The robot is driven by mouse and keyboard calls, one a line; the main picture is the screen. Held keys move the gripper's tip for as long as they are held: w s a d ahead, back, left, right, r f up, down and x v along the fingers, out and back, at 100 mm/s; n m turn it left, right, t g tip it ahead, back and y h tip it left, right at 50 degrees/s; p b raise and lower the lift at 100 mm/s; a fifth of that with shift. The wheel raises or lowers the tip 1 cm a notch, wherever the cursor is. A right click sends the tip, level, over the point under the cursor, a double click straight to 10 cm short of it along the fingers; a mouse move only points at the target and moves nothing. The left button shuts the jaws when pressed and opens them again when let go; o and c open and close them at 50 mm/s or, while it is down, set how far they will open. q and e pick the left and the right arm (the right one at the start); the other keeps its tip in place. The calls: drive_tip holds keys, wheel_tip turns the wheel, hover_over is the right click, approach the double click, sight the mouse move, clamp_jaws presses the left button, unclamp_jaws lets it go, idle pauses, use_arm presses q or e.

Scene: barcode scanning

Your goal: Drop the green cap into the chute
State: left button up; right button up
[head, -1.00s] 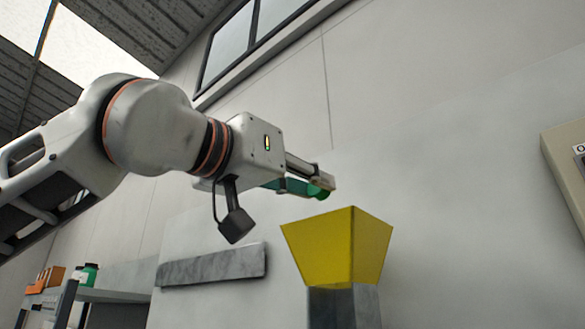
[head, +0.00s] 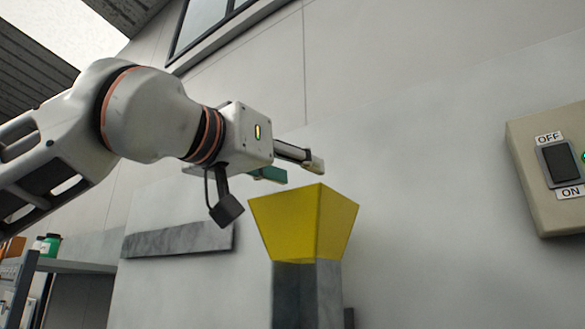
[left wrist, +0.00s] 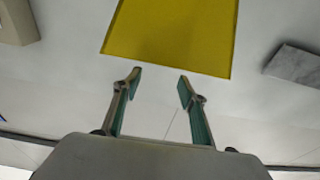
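The chute is a yellow funnel (head: 305,225) on a grey post (head: 307,292), right of centre in the head view. It also shows as a yellow shape (left wrist: 170,40) beyond the fingertips in the left wrist view. My left gripper (head: 301,170) is just above the funnel's upper rim. In the left wrist view my left gripper (left wrist: 160,83) is open, with its fingers apart and nothing between them. The green cap is not visible in either current view, and the funnel's inside is hidden. My right gripper is not in view.
A beige switch box (head: 540,200) marked OFF and ON is on the wall at right. A shelf (head: 75,265) with a green bottle (head: 50,245) stands at lower left. A grey slab (head: 180,240) is on the wall left of the funnel.

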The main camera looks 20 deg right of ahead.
use_arm(q)
drive_tip(key=v, duration=1.2)
idle(0.6)
